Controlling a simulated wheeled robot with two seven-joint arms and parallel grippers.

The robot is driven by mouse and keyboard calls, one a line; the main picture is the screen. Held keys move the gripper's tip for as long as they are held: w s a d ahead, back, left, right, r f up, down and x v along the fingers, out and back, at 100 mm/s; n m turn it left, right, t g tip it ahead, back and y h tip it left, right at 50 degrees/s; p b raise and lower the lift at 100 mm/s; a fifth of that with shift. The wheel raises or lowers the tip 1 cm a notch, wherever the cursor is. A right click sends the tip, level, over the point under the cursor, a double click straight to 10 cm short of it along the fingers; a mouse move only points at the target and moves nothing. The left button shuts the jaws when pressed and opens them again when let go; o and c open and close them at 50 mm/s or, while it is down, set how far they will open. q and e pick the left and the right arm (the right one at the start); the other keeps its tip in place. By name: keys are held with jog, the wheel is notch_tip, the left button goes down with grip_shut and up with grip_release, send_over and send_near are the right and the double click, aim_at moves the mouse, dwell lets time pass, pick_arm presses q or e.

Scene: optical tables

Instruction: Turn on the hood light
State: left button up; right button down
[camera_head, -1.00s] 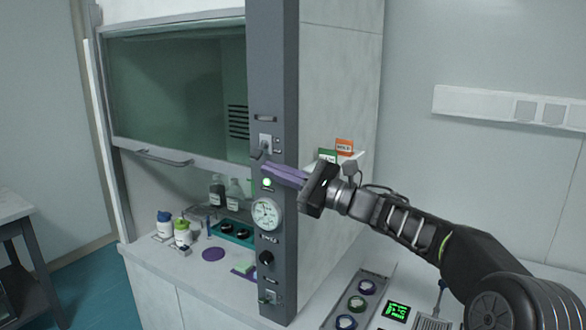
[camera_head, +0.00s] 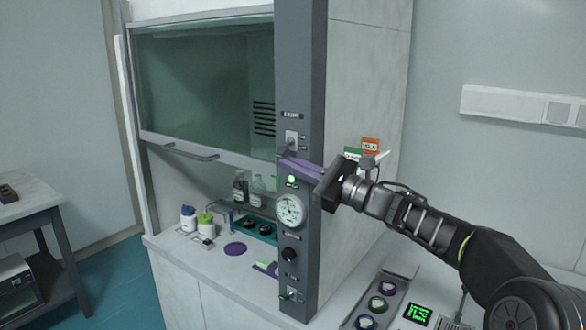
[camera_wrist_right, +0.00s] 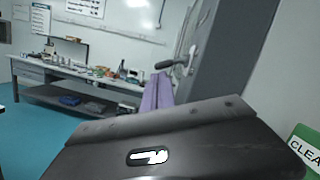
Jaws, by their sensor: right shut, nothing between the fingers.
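The fume hood's grey control column (camera_head: 300,70) stands in the middle of the head view. A toggle switch (camera_head: 291,139) with a grey lever sits high on it, above a lit green lamp (camera_head: 292,180). My right gripper (camera_head: 284,159) has its purple fingers shut and empty. Its tips are just below the lever; I cannot tell whether they touch. In the right wrist view, the lever (camera_wrist_right: 178,65) sticks out just beyond the purple fingertips (camera_wrist_right: 157,85). My left gripper is not in view.
Below the lamp are a round gauge (camera_head: 290,210), a black knob (camera_head: 289,254) and a lower switch (camera_head: 291,295). The hood's glass sash (camera_head: 200,90) is partly raised over bottles (camera_head: 241,188). A small shelf with cards (camera_head: 370,146) is beside my right wrist.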

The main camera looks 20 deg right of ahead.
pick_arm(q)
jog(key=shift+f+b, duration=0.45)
pick_arm(e)
jog(key=shift+s+m, duration=0.1)
jog(key=shift+m, duration=0.2)
pick_arm(q)
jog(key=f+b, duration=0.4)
jog(key=b, duration=0.1)
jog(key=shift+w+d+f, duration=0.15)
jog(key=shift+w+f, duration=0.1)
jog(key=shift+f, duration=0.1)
pick_arm(e)
jog(key=r+m+t+h, duration=0.1)
jog(key=m, duration=0.2)
jog(key=s+a+r+m+h, duration=0.1)
jog(key=m, duration=0.3)
jog(key=m+t, duration=0.1)
jog(key=m, duration=0.2)
jog(key=shift+s+a+r+m+t+h, duration=0.15)
jog(key=shift+a+r+m+t+h, duration=0.15)
jog(key=shift+a+r+m+h, duration=0.1)
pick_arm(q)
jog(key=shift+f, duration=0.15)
pick_arm(e)
jog(key=shift+f, duration=0.1)
